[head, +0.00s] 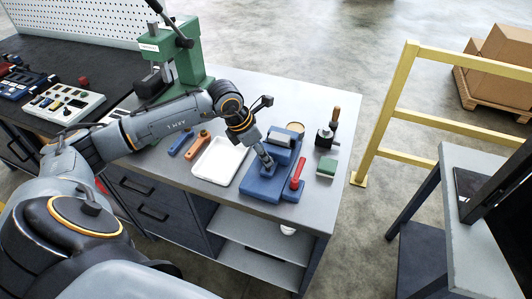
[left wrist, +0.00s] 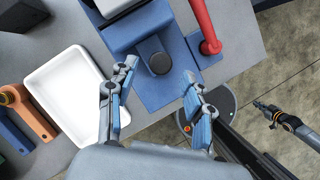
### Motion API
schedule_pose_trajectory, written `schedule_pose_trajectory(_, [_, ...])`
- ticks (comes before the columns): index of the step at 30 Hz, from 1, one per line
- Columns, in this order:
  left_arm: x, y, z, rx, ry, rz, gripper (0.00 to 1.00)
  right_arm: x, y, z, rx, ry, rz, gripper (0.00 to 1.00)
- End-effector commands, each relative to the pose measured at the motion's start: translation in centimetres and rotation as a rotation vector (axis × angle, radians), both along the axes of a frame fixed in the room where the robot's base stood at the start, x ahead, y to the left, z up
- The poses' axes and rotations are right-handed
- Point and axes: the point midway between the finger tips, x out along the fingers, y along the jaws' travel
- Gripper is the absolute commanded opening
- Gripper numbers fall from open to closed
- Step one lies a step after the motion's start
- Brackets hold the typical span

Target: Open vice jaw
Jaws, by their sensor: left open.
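A blue vice (head: 262,187) stands near the front of the grey workbench, with a red lever handle (head: 298,172) upright on its right side. In the left wrist view, the vice (left wrist: 180,92) shows a dark round knob on a blue block, and the red handle (left wrist: 205,25) rises beside it. My left gripper (head: 265,160) is over the vice. In the wrist view its fingers (left wrist: 158,86) are spread apart on either side of the knob's block, with nothing between the tips; contact is not visible. What seems my right gripper (left wrist: 268,110) is small at the right.
A white tray (head: 217,161) lies left of the vice, with orange (head: 197,145) and blue tools beyond. A green block (head: 327,167) and a dark stand (head: 325,138) are at the right. A green press (head: 175,55) stands behind. A yellow railing (head: 386,110) is beyond the bench.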

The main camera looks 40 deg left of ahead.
Motion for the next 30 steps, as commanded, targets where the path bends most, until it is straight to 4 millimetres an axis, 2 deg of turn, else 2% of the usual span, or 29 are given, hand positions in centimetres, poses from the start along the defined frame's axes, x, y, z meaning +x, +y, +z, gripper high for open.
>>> schedule_pose_trajectory(7, [0.9,-0.6,-2.6,-0.001,0.002,-0.001,0.51,0.0,0.0,0.9,0.0,0.0,0.0,0.0])
schedule_pose_trajectory(17, [1.0,-0.7,-3.0,0.0,0.0,-0.001,0.51,0.0,0.1,0.9,0.001,-0.001,0.0,0.0])
schedule_pose_trajectory(20, [1.0,-0.7,-3.0,-0.001,0.0,0.0,0.35,0.0,0.2,0.9,0.002,-0.001,0.0,0.0])
schedule_pose_trajectory(25, [1.0,-0.7,-3.0,-0.001,0.0,0.0,0.0,0.0,0.2,0.9,0.003,0.0,0.0,0.0])
schedule_pose_trajectory(30, [1.0,-0.7,-3.0,-0.001,0.0,0.0,0.0,0.0,0.2,0.9,0.003,0.0,0.001,0.0])
